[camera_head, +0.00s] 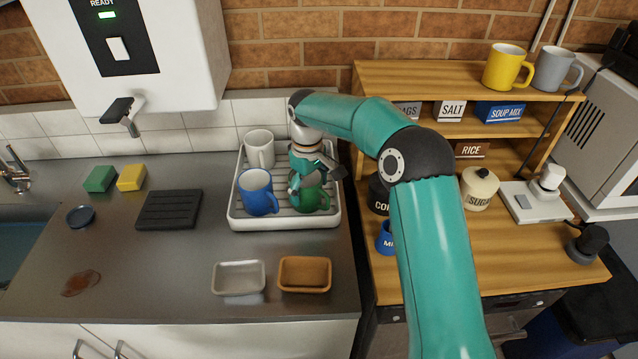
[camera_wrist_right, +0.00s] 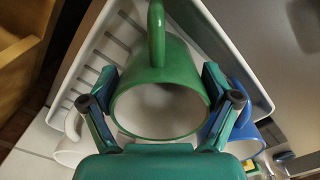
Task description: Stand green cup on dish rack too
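The green cup (camera_head: 312,198) is over the right front part of the white dish rack (camera_head: 284,224), to the right of the blue mug. It looks upright, its base at or just above the rack floor; I cannot tell if it touches. My right gripper (camera_head: 309,186) reaches down at it from above. In the right wrist view, the fingers of my right gripper (camera_wrist_right: 160,85) press against both sides of the green cup (camera_wrist_right: 160,62), its open rim faces the camera and its handle points up in the picture. My left gripper is not in view.
A blue mug (camera_head: 257,193) and a white mug (camera_head: 259,150) stand in the rack beside the green cup. A grey tray (camera_head: 238,278) and an orange tray (camera_head: 304,275) lie in front. A wooden shelf unit (camera_head: 425,77) stands close on the right.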

